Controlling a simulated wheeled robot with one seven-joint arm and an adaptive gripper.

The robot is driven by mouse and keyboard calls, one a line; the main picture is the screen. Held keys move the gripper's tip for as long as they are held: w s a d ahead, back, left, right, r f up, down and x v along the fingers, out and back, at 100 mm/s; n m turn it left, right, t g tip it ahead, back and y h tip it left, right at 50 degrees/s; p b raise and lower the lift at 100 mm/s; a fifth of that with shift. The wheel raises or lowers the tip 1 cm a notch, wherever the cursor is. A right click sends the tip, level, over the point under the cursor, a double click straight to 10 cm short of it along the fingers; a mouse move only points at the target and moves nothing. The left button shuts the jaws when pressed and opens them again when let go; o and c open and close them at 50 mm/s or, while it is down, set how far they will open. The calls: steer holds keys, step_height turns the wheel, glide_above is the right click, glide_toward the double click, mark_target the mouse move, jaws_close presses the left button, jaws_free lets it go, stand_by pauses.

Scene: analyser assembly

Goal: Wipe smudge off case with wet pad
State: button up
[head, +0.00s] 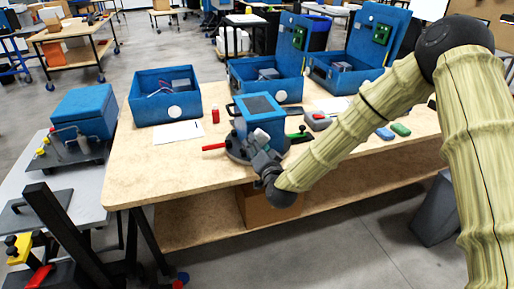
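A small blue case (265,125) with a dark panel on top stands on a dark round base (236,149) near the front edge of the wooden table (155,171). My gripper (262,157) is low in front of this case, overlapping the base's front edge in the picture. I cannot tell whether it touches the case, or whether its fingers are open, shut or holding anything. A blue pad-like block (385,133) and a green one (401,129) lie on the table right of my arm. I cannot tell which is wet. No smudge can be made out at this size.
Open blue cases (165,97) stand along the table's back. A white sheet (178,132), a small red bottle (215,115) and a grey box with a red top part (318,121) lie around. A red-handled tool (213,147) sticks out left. The table's front left is clear.

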mark_target(267, 143)
steer(key=shift+x, duration=1)
stand_by(0.8)
steer(key=shift+w+d+b, duration=0.25)
steer(key=shift+d, duration=0.7)
steer(key=shift+w+d+b, duration=0.2)
steer(key=shift+w+d, duration=0.1)
steer(key=shift+d, duration=0.6)
steer(key=shift+w, duration=0.15)
steer(key=shift+a, duration=0.15)
steer(key=shift+s+a+b, duration=0.2)
steer(key=shift+s+a, duration=0.15)
steer(key=shift+a, duration=0.55)
steer(key=shift+s+a+b, duration=0.15)
steer(key=shift+s+a, duration=0.2)
steer(key=shift+a, duration=0.55)
steer(key=shift+s, duration=0.1)
steer(key=shift+v, duration=2.95)
